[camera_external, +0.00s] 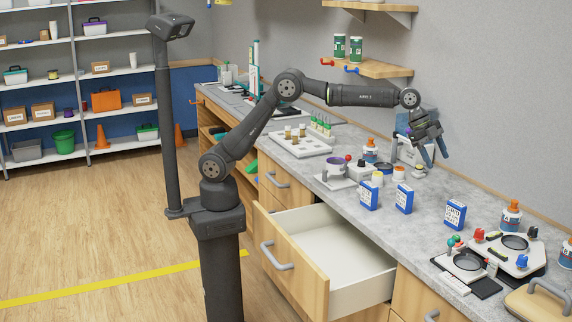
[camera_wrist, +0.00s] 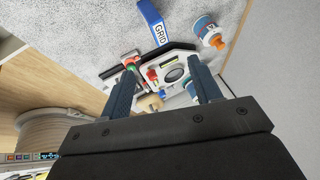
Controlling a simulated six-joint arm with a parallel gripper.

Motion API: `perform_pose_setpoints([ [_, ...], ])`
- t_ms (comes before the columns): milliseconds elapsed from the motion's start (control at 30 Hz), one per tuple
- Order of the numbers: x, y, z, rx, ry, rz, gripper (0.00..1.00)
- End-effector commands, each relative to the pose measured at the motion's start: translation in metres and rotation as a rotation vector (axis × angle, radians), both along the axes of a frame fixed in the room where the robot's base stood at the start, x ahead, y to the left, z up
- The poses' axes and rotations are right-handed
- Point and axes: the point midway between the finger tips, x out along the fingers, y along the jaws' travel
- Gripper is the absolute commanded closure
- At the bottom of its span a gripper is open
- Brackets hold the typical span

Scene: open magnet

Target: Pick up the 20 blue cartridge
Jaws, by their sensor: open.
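I cannot read a "20" on any item, so I cannot tell which blue thing is the cartridge. Three upright blue-and-white boxes stand on the grey counter: a left one (camera_external: 369,196), a middle one (camera_external: 404,199) and a right one (camera_external: 455,214). One box with "GRID" lettering shows in the wrist view (camera_wrist: 153,20). A small blue piece (camera_external: 522,262) is at the white station on the right. My gripper (camera_external: 436,160) is open and empty, above the counter near the wall and behind the boxes. In the wrist view its fingers (camera_wrist: 163,72) point toward the station, well apart from it.
White stations (camera_external: 515,246) with small coloured parts and orange-capped bottles (camera_external: 511,216) fill the right end. A drawer (camera_external: 330,245) hangs open below the counter front. A wall shelf (camera_external: 372,66) is above. Bare counter lies between the boxes and the right station.

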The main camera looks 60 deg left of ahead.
Motion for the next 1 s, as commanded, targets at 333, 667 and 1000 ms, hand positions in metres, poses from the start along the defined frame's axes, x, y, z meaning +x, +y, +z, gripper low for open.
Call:
perform_pose_setpoints([
  [333,0.019,-0.033,-0.067,0.003,0.005,0.000,0.42],
  [667,0.029,-0.049,-0.098,0.002,0.004,0.000,0.42],
  [1000,0.038,-0.069,-0.130,0.003,0.004,0.000,0.42],
])
